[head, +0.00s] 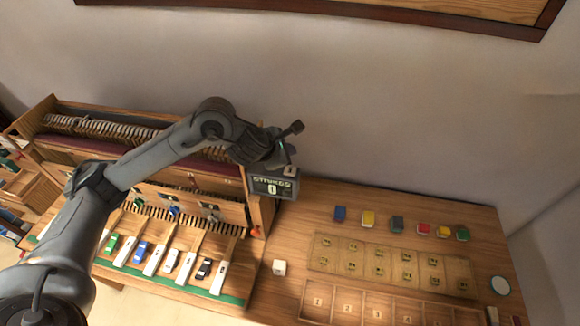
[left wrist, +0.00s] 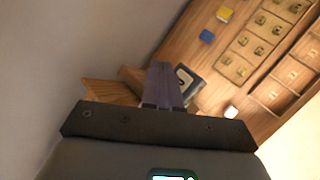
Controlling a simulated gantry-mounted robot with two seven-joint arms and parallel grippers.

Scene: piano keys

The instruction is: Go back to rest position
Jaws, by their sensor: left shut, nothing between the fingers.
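My left arm (head: 160,158) reaches in from the left, across and above the piano-like wooden keyboard case (head: 262,205). My left arm hides part of the case. My right gripper is not in view.
A wooden table (head: 310,205) at right holds several coloured blocks (head: 340,214), a marked wooden board (head: 325,265), a numbered tray (head: 333,292), a white cube (head: 279,267) and a round white disc (head: 500,285). The wall (head: 400,100) is close behind; the air above the table is clear.

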